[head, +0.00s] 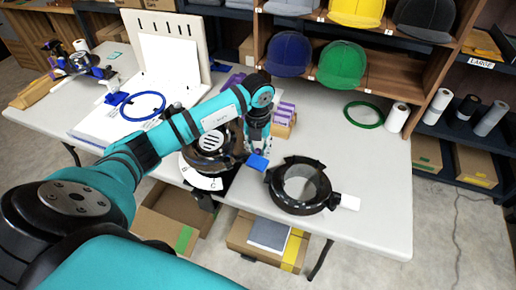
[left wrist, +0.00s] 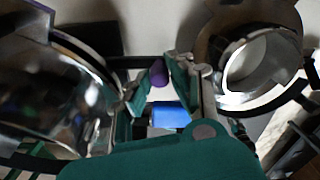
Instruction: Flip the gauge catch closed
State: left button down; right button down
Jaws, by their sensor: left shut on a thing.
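My left gripper (head: 257,147) reaches down between a dark, shiny round fixture (head: 207,152) on its left and a black ring (head: 325,191) on its right. In the left wrist view its fingers (left wrist: 156,76) stand on either side of a small purple knob (left wrist: 158,73), which they appear to grip. A blue block (left wrist: 170,117) shows close by, and also in the head view just below the fingers (head: 258,162). I cannot tell how the knob and block join the gauge catch, or whether the catch is open. My right gripper is out of view.
Behind stand a purple-and-white box (head: 284,115), a green hoop (head: 364,114) and a white roll (head: 397,118). A blue hoop (head: 143,106) lies left. Shelves of caps (head: 342,65) rise at the back.

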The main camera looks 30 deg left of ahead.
pick_arm(q)
jog(key=shift+w+r, duration=0.1)
jog(key=shift+w+a+r+n+t+h+p, duration=0.2)
jog(key=shift+w+a+n, duration=0.5)
jog(key=shift+n, duration=0.95)
jog(key=shift+w+a+r+n+t+h+p, duration=0.1)
jog(key=shift+w+a+n+t+h+p, duration=0.3)
jog(key=shift+w+n, duration=0.85)
jog(key=shift+w+a+r+n+h+p, duration=0.1)
jog(key=shift+w+a+r+n+p, duration=0.4)
jog(key=shift+n, duration=1.5)
jog(key=shift+s+a+f+b, duration=0.15)
jog(key=shift+a+f+b, duration=0.1)
jog(key=shift+f+b, duration=0.05)
jog(key=c, duration=1.2)
grip_release()
jog(key=r, duration=0.4)
jog(key=s+a+r, duration=0.1)
jog(key=r, duration=0.6)
jog(key=shift+s+a+r, duration=0.15)
jog(key=shift+a+r, duration=0.1)
jog(key=shift+r, duration=0.15)
